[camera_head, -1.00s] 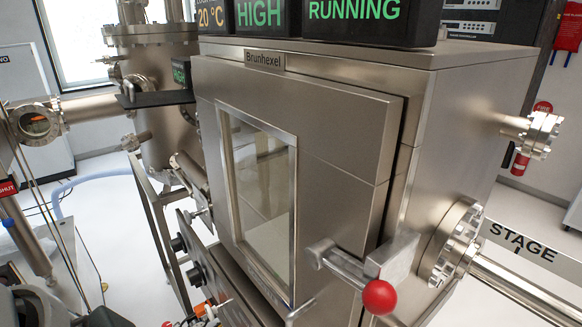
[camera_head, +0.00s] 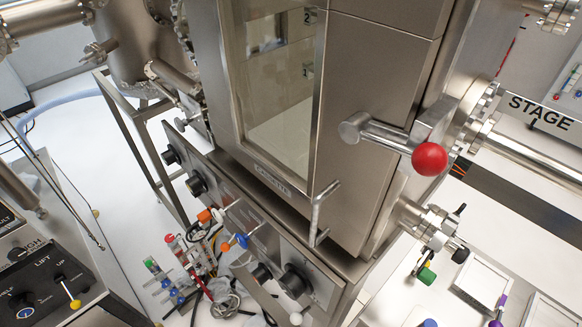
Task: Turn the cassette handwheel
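I cannot tell for sure which control is the cassette handwheel. A steel chamber (camera_head: 385,120) with a glass window (camera_head: 280,90) fills the middle. A small label plate (camera_head: 284,180) sits under the window, too small to read surely. Below it, a sloping front panel (camera_head: 240,230) carries black round knobs, one at its lower right (camera_head: 295,281), and small levers with orange and blue ends. A white ball knob (camera_head: 295,318) shows at the bottom edge; what it belongs to is partly cut off. Neither of my grippers is in view.
A lever with a red ball (camera_head: 429,159) sticks out from the chamber door. A silver bar handle (camera_head: 321,212) stands out below the window. A valve with a green knob (camera_head: 426,276) is at right. A control console (camera_head: 45,275) marked LIFT is at lower left.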

